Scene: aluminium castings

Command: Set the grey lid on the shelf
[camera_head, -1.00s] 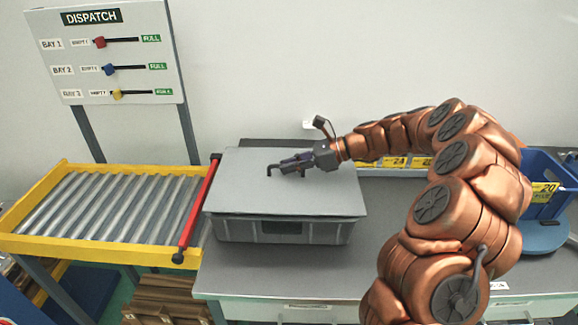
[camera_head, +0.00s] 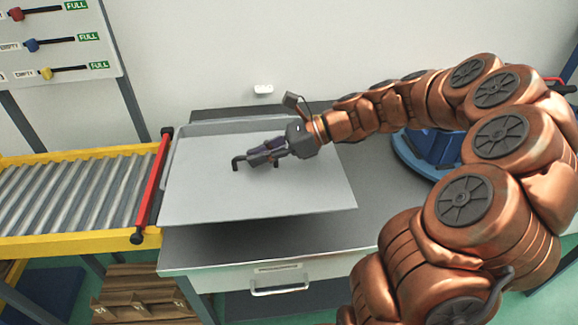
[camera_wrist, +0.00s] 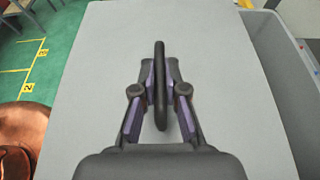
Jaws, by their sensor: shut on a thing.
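The flat grey lid (camera_head: 310,190) hangs level above the workbench, off the grey tote and toward the front. My gripper (camera_head: 260,157) is shut on the lid's dark bar handle (camera_head: 238,162). In the wrist view, my gripper's fingers (camera_wrist: 160,75) pinch the handle (camera_wrist: 160,105) from both sides above the lid (camera_wrist: 225,125). The open grey tote (camera_head: 230,126) is mostly hidden by the lid; its rim shows behind and at left. Its inside (camera_wrist: 278,60) shows at the right in the wrist view. No shelf can be made out.
A yellow-framed roller conveyor (camera_head: 80,195) with a red end bar (camera_head: 152,190) adjoins the bench (camera_head: 345,240) at left. A blue bin (camera_head: 435,145) on a round blue base (camera_head: 405,165) stands behind my arm. The dispatch board (camera_head: 70,45) is at upper left.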

